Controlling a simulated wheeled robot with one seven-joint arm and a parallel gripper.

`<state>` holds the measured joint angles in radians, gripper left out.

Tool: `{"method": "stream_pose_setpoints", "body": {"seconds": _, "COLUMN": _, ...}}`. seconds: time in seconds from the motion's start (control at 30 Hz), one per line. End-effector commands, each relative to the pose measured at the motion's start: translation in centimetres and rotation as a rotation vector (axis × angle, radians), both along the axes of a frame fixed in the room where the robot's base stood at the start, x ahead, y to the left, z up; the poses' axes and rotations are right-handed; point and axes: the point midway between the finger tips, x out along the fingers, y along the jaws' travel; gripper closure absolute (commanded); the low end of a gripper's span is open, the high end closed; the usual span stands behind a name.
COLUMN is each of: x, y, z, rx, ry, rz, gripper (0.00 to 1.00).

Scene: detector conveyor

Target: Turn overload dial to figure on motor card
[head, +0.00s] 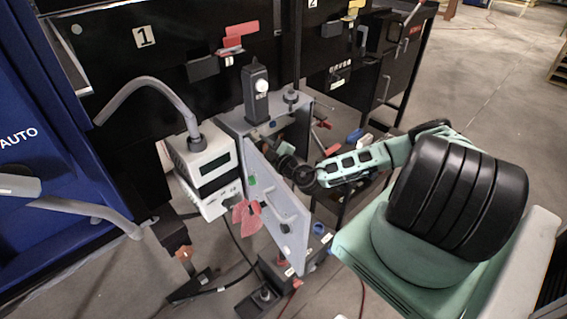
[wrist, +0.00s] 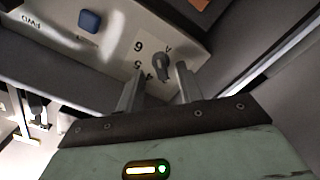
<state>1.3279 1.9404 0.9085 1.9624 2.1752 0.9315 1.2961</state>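The overload dial (wrist: 160,66) is a small dark grey knob on a pale panel (wrist: 122,38) in the wrist view. Figures 6, 5 and what looks like a 4, and a letter A, are printed around it; part of the scale is hidden. My gripper (wrist: 160,76) is open, with one finger on each side of the dial's near end. I cannot tell whether either finger touches it. In the head view my gripper (head: 297,172) reaches into the open grey cabinet (head: 232,124), and the dial is hidden there. I cannot make out the motor card.
A blue button (wrist: 90,21) sits on the panel left of the dial, near upside-down FWD lettering. The open cabinet door (head: 277,205) stands close to my gripper. A white device with a display (head: 205,170) is left of the cabinet. Open floor lies at right.

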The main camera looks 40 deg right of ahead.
Motion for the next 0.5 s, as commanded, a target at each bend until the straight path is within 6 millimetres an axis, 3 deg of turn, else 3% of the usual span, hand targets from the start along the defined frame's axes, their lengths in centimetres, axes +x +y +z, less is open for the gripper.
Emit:
{"method": "stream_pose_setpoints", "body": {"seconds": 0.3, "x": -7.7, "y": -0.4, "z": -0.3, "rx": 0.0, "ry": 0.001, "rz": -0.003, "gripper": 0.64}}
{"method": "stream_pose_setpoints", "body": {"seconds": 0.5, "x": -11.6, "y": -0.5, "z": -0.2, "rx": 0.0, "ry": 0.001, "rz": -0.004, "gripper": 0.64}}
